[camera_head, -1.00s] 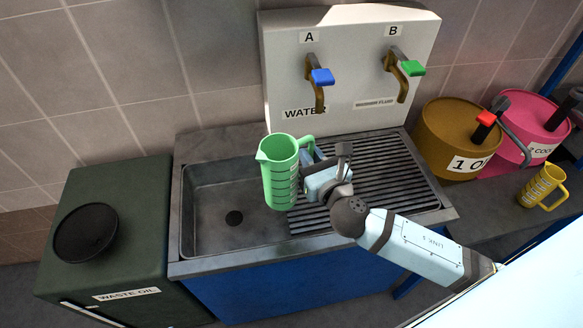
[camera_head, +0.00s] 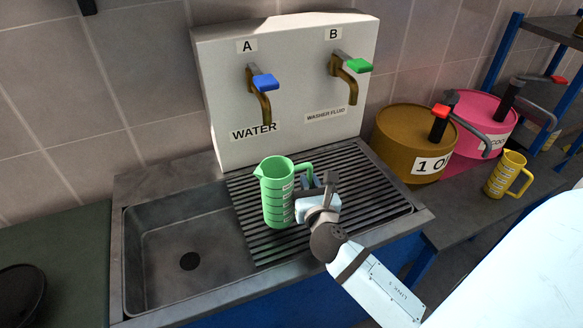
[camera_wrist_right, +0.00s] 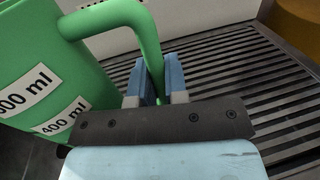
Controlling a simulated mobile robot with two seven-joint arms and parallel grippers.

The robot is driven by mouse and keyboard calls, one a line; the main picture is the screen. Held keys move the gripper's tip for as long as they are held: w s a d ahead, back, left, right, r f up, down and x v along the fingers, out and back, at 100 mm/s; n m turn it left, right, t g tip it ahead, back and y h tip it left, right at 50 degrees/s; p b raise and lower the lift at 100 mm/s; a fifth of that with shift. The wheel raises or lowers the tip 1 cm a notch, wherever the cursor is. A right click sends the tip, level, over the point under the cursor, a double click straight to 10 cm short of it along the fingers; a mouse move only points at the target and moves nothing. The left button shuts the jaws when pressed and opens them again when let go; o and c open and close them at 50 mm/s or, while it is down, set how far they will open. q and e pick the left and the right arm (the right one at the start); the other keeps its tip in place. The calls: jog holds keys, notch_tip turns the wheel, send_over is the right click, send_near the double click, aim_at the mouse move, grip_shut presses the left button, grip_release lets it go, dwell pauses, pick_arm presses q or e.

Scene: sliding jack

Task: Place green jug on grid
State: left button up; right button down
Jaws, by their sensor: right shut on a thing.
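The green jug (camera_head: 277,192) is upright in the head view, over the left part of the dark slatted grid (camera_head: 365,190). I cannot tell whether its base touches the grid. My right gripper (camera_head: 312,186) is to the right of the jug and shut on its handle. In the right wrist view the blue fingers (camera_wrist_right: 155,80) close around the lower part of the green handle (camera_wrist_right: 115,15). The jug body (camera_wrist_right: 45,70), with its ml labels, fills the left of that view. My left gripper does not show.
The sink basin (camera_head: 185,255) is left of the grid. A white panel with the water tap (camera_head: 260,95) and washer fluid tap (camera_head: 345,75) stands behind. A brown drum (camera_head: 405,140), a pink drum (camera_head: 480,125) and a yellow jug (camera_head: 507,175) are at right.

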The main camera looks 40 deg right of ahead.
jog(key=w+d+f, duration=0.1)
jog(key=w, duration=0.2)
jog(key=w+d+f, duration=0.1)
jog(key=w+d, duration=0.1)
jog(key=w, duration=0.2)
jog(key=w+d+f, duration=0.1)
jog(key=w+d, duration=0.1)
jog(key=w, duration=0.2)
jog(key=shift+b, duration=0.35)
jog(key=shift+w+f, duration=0.1)
jog(key=shift+f, duration=0.2)
jog(key=shift+f, duration=0.15)
jog(key=c, duration=1.1)
grip_release()
jog(key=shift+c, duration=0.2)
